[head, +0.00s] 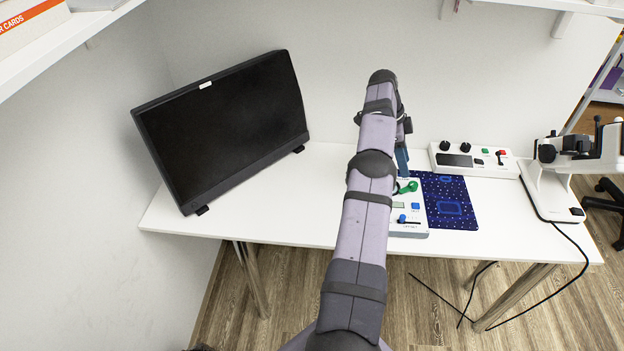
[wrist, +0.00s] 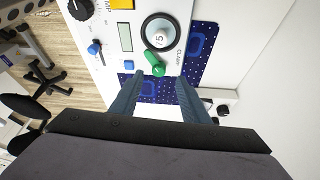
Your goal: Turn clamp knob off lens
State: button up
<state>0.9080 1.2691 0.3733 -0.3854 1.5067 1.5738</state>
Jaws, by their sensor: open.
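The green clamp knob (wrist: 154,62) sits on a white panel (wrist: 110,50) beside the printed word CLAMP. It is elongated and lies at the edge of the round, dark-rimmed lens (wrist: 160,32); I cannot tell how much it overlaps the rim. In the head view the knob (head: 408,187) shows just right of my arm, on the panel (head: 410,231); my arm hides part of the panel. My gripper (wrist: 158,80) is open, its blue fingers apart on either side of the knob's near end, with nothing visibly held. In the head view only a blue finger part (head: 402,158) shows.
A dark blue dotted mat (head: 462,188) lies right of the panel. A white control box (head: 490,160) stands behind it, and a white instrument (head: 555,195) at the table's right. A black monitor (head: 225,130) stands at left. The table's front left (head: 270,215) is clear.

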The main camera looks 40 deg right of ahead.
jog(key=w+a+n+b, duration=0.1)
jog(key=w+a+n, duration=0.3)
jog(key=a, duration=0.4)
jog(key=w+a+f+n+t+b, duration=0.1)
jog(key=w+a+n, duration=0.3)
jog(key=a, duration=0.4)
jog(key=w+a+n+t+b, duration=0.1)
jog(key=w+a+n+b, duration=0.2)
jog(key=a, duration=0.5)
jog(key=shift+w+a+f+n+y, duration=0.2)
jog(key=shift+w+n+y, duration=0.25)
jog(key=shift+n, duration=0.65)
jog(key=m+g+h+p, duration=0.15)
jog(key=m+p, duration=0.35)
jog(key=m, duration=0.6)
send_near(413, 184)
jog(key=f, duration=0.1)
jog(key=shift+d+p+x, duration=0.2)
jog(key=shift+p+x, duration=0.95)
jog(key=shift+x, duration=2.65)
jog(key=shift+r, duration=0.1)
jog(key=c, duration=1)
